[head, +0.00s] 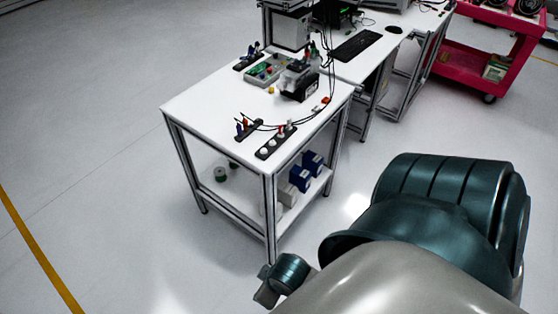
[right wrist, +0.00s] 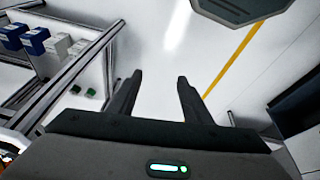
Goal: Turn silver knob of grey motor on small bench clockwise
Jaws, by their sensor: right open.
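The small bench (head: 195,103) has a white top and stands left of centre in the head view. A grey and black device (head: 299,80), which looks like the grey motor, sits toward the right side of its top. Its silver knob is too small to make out. My right gripper (right wrist: 159,80) is open and empty in the right wrist view, over bare floor beside the bench frame. In the head view my right arm fills the lower right, and I cannot make out the fingers. My left gripper is not in view.
A green-and-grey box (head: 268,70) and black strips with plugs (head: 276,142) share the bench top, with loose cables. Blue boxes (head: 301,178) sit on the lower shelf. A desk with a keyboard (head: 356,46) adjoins behind. A red cart (head: 490,55) stands far right. Floor around is clear.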

